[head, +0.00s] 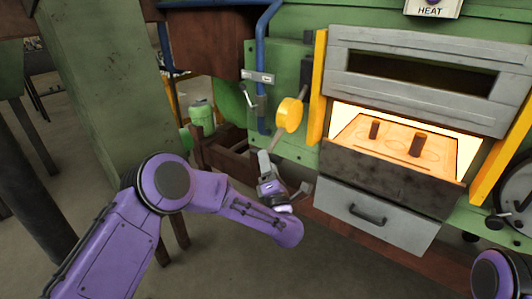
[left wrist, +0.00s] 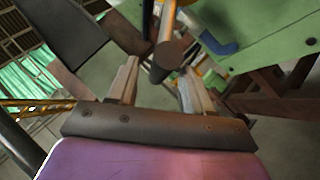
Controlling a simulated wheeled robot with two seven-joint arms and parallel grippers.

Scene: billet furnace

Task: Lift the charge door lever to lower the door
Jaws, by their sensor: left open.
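The charge door lever hangs from a yellow round hub (head: 290,114) on the green furnace side, its thin shaft (head: 274,143) slanting down and left. My left gripper (head: 264,160) is at the shaft's lower end. In the left wrist view its two fingers stand apart, with the lever's dark round end (left wrist: 170,55) between or just beyond their tips; contact cannot be told. The grey slotted door panel (head: 425,70) stands above a glowing furnace opening, with dark billets (head: 418,143) visible inside. My right gripper is out of view.
A blue pipe (head: 263,60) and a small lever with a bracket (head: 258,76) are on the furnace side. A drawer (head: 375,215) with a handle sits below the opening. A green post (head: 105,90) rises at left, beside a green canister (head: 202,117).

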